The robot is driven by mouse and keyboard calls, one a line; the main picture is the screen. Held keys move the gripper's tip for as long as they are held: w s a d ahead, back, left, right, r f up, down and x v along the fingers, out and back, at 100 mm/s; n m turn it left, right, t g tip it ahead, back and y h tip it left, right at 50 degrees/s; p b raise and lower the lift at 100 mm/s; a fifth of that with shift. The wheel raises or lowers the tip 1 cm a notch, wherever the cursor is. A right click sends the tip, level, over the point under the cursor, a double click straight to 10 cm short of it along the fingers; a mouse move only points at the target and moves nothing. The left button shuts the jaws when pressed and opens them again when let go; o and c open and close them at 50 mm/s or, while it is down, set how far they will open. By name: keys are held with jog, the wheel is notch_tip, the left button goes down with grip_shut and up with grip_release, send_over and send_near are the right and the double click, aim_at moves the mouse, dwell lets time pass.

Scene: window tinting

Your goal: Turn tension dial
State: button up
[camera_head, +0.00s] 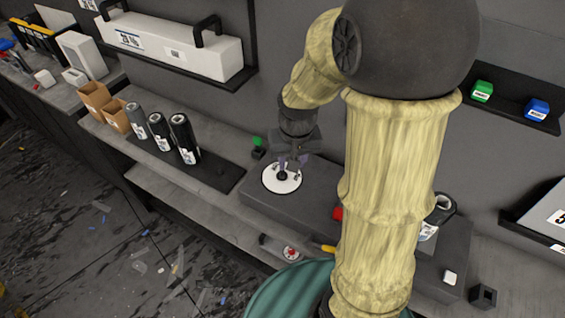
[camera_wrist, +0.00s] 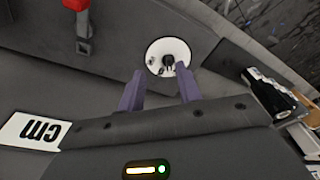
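The tension dial, a round white plate (camera_head: 281,179) with a black knob at its middle, sits on top of a dark grey machine (camera_head: 313,196) on the bench. It also shows in the wrist view (camera_wrist: 153,63), just beyond my fingertips, with its black knob (camera_wrist: 169,61) facing me. My gripper (camera_head: 291,163) points down over the dial in the head view. In the wrist view my two purple-grey fingers (camera_wrist: 160,76) are apart with a gap between them, and nothing is held. The knob appears ahead of this gap; I cannot tell whether a finger touches it.
A red part (camera_wrist: 82,22) stands on the machine. A small green-topped black item (camera_head: 258,147) is behind the dial. Several dark rolls (camera_head: 185,138) stand on a black mat to the left.

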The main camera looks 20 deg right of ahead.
notch_tip(320, 180, up, 3)
jog(key=m+g+p, duration=0.1)
jog(key=m+p, duration=0.1)
jog(key=p, duration=0.2)
send_over(282, 174)
jog(key=shift+w+d+f+g, duration=0.15)
jog(key=shift+w+f+g, duration=0.15)
jog(key=shift+w, duration=0.35)
notch_tip(282, 174, down, 17)
jog(key=p, duration=0.3)
jog(key=shift+f+p, duration=0.15)
jog(key=shift+p, duration=0.25)
grip_shut()
